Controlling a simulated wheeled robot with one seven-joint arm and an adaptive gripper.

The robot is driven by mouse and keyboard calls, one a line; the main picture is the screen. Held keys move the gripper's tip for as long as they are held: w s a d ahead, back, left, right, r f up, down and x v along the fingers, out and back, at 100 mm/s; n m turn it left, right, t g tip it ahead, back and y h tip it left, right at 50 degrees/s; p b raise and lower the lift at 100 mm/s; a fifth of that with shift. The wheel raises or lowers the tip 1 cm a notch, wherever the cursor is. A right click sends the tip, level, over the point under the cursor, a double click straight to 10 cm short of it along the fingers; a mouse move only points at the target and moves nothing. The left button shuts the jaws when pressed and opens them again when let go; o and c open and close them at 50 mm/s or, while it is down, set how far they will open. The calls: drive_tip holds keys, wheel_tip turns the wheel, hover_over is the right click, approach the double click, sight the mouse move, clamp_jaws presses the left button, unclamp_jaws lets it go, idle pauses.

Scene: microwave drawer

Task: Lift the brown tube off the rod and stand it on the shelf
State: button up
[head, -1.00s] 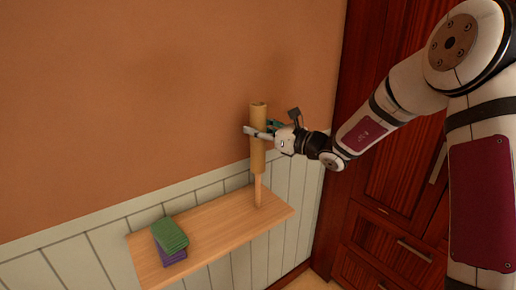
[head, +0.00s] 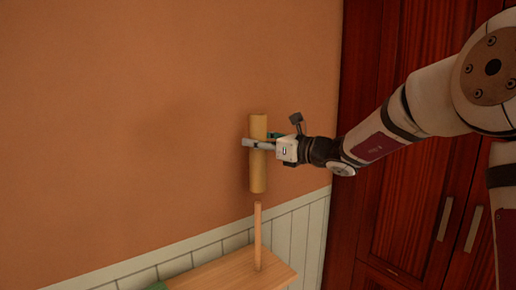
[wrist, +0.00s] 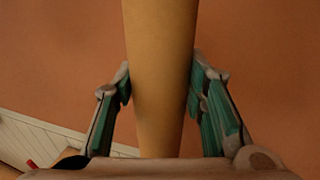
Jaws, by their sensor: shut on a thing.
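The brown tube (head: 258,178) is upright in the head view, its lower end just above the tip of the wooden rod (head: 258,235), with a small gap between them. The rod stands upright on the wooden shelf (head: 225,272). My gripper (head: 259,144) is shut around the tube a little above its middle. In the wrist view the tube (wrist: 160,70) fills the space between the two green-padded fingers (wrist: 160,95). Most of the shelf's left part is cut off by the head view's lower edge.
A sliver of a green thing (head: 157,286) shows on the shelf at the lower edge. An orange wall (head: 130,130) with white panelling (head: 305,225) stands behind. A dark red wooden cabinet (head: 395,215) with metal handles is at the right. Space around the tube is clear.

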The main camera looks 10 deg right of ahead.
drive_tip(key=shift+f, duration=0.1)
drive_tip(key=shift+f, duration=0.65)
